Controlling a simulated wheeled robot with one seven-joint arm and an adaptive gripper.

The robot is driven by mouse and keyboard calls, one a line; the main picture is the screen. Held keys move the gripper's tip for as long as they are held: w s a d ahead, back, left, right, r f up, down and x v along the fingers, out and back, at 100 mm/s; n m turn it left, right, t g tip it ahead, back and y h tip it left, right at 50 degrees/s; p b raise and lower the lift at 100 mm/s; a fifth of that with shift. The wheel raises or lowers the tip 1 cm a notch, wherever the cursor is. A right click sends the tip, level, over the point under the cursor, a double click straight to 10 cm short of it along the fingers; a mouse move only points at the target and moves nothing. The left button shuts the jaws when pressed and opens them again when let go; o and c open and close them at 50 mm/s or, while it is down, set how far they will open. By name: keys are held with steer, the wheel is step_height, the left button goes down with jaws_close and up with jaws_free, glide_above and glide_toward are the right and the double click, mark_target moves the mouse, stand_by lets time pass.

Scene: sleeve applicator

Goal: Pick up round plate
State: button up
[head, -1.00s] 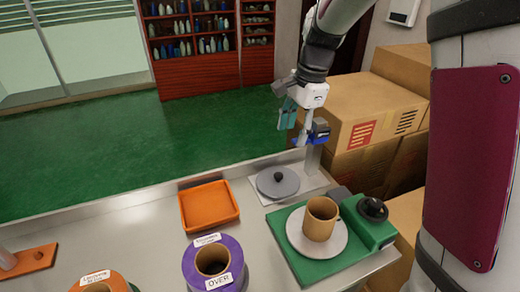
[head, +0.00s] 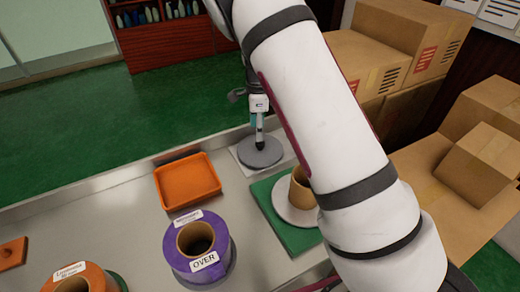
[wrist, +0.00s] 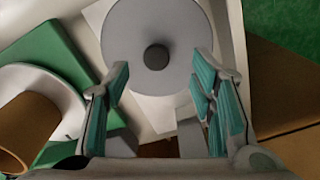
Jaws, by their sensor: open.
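The round plate is a grey disc (head: 260,154) with a dark knob at its centre, lying flat on a light square base (head: 284,143). The plate also fills the top middle of the wrist view (wrist: 178,22). My gripper (wrist: 160,80) is open, its teal-padded fingers apart. In the wrist view the knob (wrist: 156,57) shows between and just beyond the fingertips. In the head view my gripper (head: 258,128) is right above the plate, and the fingers partly cover the knob. I cannot tell the exact height gap.
To the right, a cardboard tube (head: 298,186) stands on a white disc on a green base (head: 265,197), partly hidden by my arm. An orange tray (head: 187,182) lies left of the plate. A purple roll (head: 172,245) stands in front. Cardboard boxes (head: 350,70) are stacked behind.

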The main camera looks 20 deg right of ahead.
mark_target(260, 143)
steer(key=shift+s+d+f+p, duration=0.1)
steer(key=shift+s+f+p, duration=0.05)
steer(key=shift+f, duration=1.5)
steer(key=shift+s+d+f+p, duration=0.1)
steer(key=shift+f+p, duration=0.05)
steer(key=shift+f, duration=1.45)
jaws_close()
